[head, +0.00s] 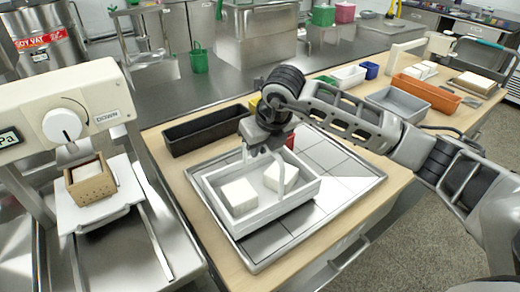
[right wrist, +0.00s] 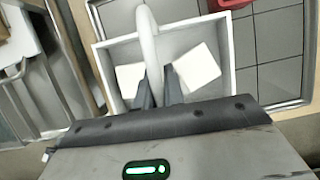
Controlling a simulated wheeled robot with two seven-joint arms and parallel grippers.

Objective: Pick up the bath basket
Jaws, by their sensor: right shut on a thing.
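The bath basket is likely the white rectangular bin (head: 258,212) with an upright looped handle, on or just above the grey metal tray (head: 345,196); I cannot tell which. Two white blocks, one at the left (head: 239,196) and one at the right (head: 281,176), lie in it. My right gripper (head: 262,152) reaches down from above and is shut on the bin's handle. In the right wrist view the handle (right wrist: 147,38) runs up from between my dark fingers (right wrist: 159,88), over the white bin (right wrist: 232,62). My left gripper is out of view.
A long black bin (head: 205,132) stands behind the basket. A red item (head: 290,140) is close behind my gripper. A grey bin (head: 397,101) and an orange bin (head: 428,92) stand at the back right. A press (head: 75,120) with a small tan box (head: 91,186) is at left.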

